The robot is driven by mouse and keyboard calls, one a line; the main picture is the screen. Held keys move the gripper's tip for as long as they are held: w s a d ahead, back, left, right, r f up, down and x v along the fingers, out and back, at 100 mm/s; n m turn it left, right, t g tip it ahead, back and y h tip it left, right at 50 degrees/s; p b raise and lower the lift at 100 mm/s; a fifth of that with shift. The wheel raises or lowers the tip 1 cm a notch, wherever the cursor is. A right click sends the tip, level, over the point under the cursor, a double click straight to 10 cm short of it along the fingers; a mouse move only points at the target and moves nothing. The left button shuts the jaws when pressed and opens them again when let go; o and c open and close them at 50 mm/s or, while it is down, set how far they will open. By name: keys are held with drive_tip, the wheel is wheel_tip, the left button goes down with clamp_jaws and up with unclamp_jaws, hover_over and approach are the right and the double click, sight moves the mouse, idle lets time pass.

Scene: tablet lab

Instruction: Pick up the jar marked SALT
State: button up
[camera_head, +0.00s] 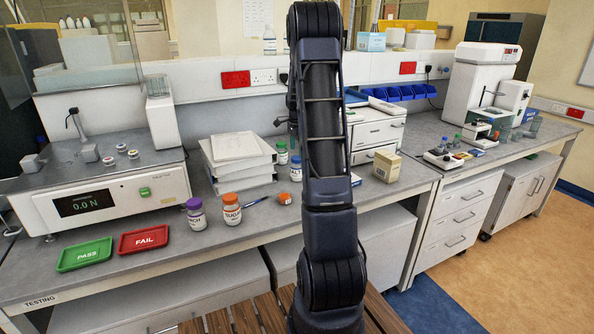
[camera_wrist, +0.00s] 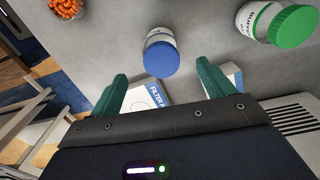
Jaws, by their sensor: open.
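The jar with a blue lid (camera_head: 296,170) stands upright on the bench, partly behind my arm; the letters "ALT" show on its label. In the wrist view the same blue-lidded jar (camera_wrist: 161,55) is seen from above, just ahead of my fingertips and centred between them. My gripper (camera_wrist: 160,76) has its two green fingers spread wide with nothing held. The fingers appear apart from the jar. In the head view my arm hides most of the gripper.
A green-lidded jar (camera_wrist: 278,24) stands to the right in the wrist view. A white filter box (camera_wrist: 148,97) lies below the fingers. Sugar (camera_head: 232,209) and purple-lidded (camera_head: 195,213) jars, an orange-topped container (camera_head: 285,199) and stacked paper trays (camera_head: 238,160) are nearby.

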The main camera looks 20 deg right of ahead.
sight(297, 164)
wheel_tip(297, 164, down, 8)
drive_tip(key=shift+w+d+f, duration=0.1)
drive_tip(key=shift+f, duration=0.05)
idle(0.4)
drive_tip(key=shift+c, duration=0.4)
drive_tip(key=c, duration=1.1)
drive_tip(key=shift+c, duration=0.2)
